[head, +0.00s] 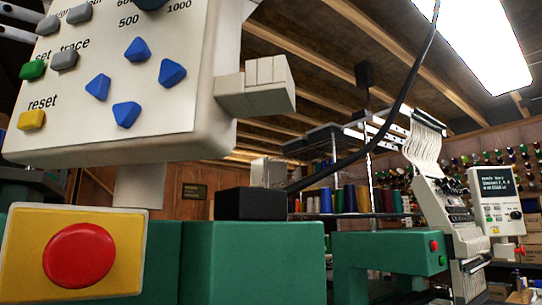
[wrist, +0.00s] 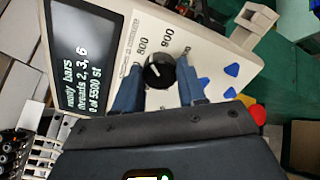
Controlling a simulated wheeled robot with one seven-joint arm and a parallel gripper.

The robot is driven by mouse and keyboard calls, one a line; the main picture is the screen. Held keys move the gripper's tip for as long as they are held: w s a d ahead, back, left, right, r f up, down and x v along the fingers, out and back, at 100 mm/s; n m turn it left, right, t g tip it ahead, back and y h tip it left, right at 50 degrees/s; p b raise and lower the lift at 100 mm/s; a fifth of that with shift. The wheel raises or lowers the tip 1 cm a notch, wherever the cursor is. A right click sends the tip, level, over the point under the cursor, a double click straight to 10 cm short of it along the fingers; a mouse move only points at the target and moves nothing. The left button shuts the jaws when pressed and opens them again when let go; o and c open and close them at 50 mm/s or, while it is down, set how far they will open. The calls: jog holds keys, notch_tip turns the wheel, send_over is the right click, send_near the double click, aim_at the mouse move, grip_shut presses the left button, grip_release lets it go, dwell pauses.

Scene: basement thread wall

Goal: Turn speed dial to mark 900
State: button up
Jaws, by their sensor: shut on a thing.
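The black speed dial (wrist: 159,72) is on the pale control panel (wrist: 205,45) in the wrist view. The two blue fingers of my gripper (wrist: 158,68) are on either side of it, shut on the dial. A small white pointer line shows on its face; its exact reading is hard to tell. Printed numbers beside the dial look like 800 and 900, partly unclear. In the head view only the dial's lower edge (head: 152,3) shows at the top, near the printed 500 and 1000. My gripper is outside the head view.
The panel has a lit display (wrist: 83,60), blue arrow buttons (head: 137,50) and a yellow reset button (head: 31,120). A pale block (head: 255,88) juts from its side. A red stop button (head: 79,255) sits below. Another machine (head: 455,215) stands at right.

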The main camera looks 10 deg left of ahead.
jog(key=m+b, duration=0.3)
jog(key=m, duration=0.4)
jog(key=shift+m+b, duration=0.3)
jog(key=shift+m, duration=0.1)
dwell(0.4)
jog(key=o, duration=1.1)
jog(key=shift+c, duration=0.2)
jog(key=shift+s, duration=0.15)
jog(key=s, duration=0.7)
jog(key=shift+s, duration=0.25)
